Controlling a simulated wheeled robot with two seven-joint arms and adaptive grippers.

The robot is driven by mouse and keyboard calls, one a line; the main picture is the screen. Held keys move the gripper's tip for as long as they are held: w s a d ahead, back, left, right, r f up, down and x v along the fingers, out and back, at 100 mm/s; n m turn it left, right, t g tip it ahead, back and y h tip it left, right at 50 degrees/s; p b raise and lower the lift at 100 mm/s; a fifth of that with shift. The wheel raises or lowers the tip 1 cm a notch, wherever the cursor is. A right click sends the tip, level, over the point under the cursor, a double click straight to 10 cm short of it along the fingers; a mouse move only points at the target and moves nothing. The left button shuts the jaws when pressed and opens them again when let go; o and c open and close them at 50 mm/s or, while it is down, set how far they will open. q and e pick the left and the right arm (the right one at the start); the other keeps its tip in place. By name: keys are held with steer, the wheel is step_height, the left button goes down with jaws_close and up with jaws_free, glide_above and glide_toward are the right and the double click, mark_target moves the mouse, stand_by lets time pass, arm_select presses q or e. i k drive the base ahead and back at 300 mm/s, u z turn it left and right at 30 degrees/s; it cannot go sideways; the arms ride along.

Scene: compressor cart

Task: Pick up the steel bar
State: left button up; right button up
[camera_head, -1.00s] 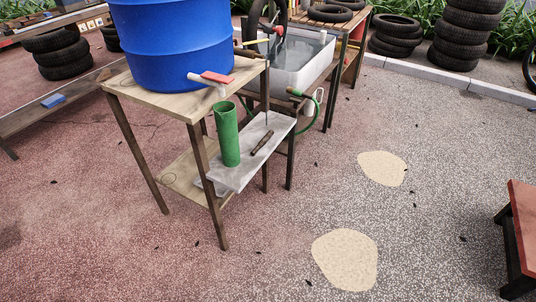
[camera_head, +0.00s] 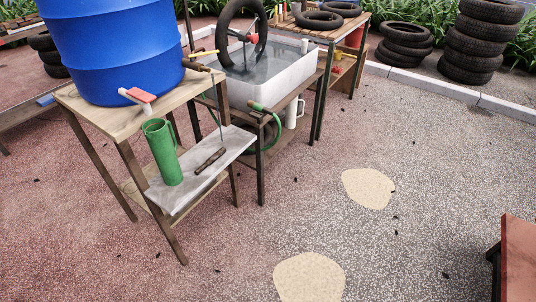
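A short dark bar (camera_head: 210,160), brownish along part of its length, lies on a grey shelf board (camera_head: 236,139). It looks like the steel bar, but it is too small to tell its material. It lies at a slant, apart from a green jug (camera_head: 163,152) standing on the same board to its left. A thin dark rod stands or hangs just behind the board. Neither of my grippers is in view.
A blue barrel (camera_head: 110,50) stands on a wooden table (camera_head: 85,104) beside a white water tub (camera_head: 270,88) with a tyre in it. A hose with a green handle (camera_head: 262,107) hangs at the tub's front. A red-topped table (camera_head: 518,255) is at right.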

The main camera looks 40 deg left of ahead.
mark_target(213, 159)
steer(key=z, duration=0.25)
steer(key=i, duration=0.65)
steer(key=u, duration=0.45)
steer(key=i, duration=0.8)
steer(key=u, duration=0.7)
